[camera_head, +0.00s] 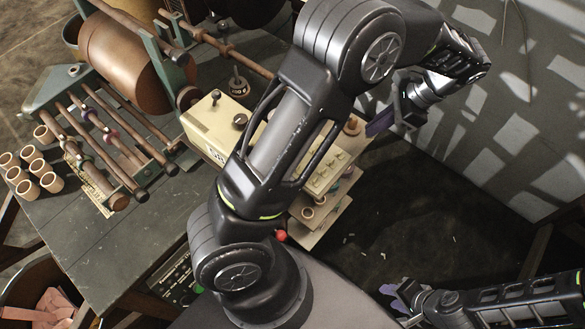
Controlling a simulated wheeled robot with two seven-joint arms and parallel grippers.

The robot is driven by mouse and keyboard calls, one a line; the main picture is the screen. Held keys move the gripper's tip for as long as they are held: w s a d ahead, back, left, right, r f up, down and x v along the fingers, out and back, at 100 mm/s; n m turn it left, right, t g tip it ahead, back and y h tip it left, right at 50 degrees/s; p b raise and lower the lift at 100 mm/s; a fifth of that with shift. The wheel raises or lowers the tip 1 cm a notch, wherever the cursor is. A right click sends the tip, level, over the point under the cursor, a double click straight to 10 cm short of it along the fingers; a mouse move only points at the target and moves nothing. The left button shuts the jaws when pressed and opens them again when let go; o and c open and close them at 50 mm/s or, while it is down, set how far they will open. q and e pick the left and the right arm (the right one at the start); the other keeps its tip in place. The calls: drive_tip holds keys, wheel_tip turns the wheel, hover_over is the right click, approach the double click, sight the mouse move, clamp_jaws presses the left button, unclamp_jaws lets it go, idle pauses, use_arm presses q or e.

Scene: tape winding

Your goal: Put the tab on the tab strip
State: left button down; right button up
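My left gripper (380,122) is at the upper right, beyond the right edge of the bench. Dark purple shows at its tip; I cannot tell whether this is a finger pad or a held tab. Its opening is turned away from view. My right gripper (392,298) is at the lower right, over the dark floor. Its two lavender fingertips look apart, with nothing visible between them. A narrow pale yellow strip (96,192) with marks lies under the rod ends on the left; I cannot tell whether it is the tab strip. No tab can be made out clearly.
A winding machine with a large brown roll (120,65) and several rods fills the upper left. Small tan cups (40,135) stand on the dark bench (110,250). A cream box (215,122) is partly behind my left arm. The floor at right is mostly clear.

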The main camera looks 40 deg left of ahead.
use_arm(q)
drive_tip(key=shift+s, duration=0.15)
drive_tip(key=m+t+b, duration=0.1)
drive_tip(key=m+b, duration=0.1)
drive_tip(key=b, duration=1.3)
hover_over(319, 163)
drive_tip(key=s+a, duration=0.2)
wheel_tip(319, 163, down, 10)
drive_tip(key=f, duration=0.1)
drive_tip(key=shift+w+a+r+p, duration=0.1)
drive_tip(key=shift+a+r+p, duration=0.15)
drive_tip(key=shift+r+p, duration=0.1)
drive_tip(key=shift+f+b, duration=0.3)
drive_tip(key=shift+f, duration=2.85)
drive_tip(key=shift+f, duration=1.9)
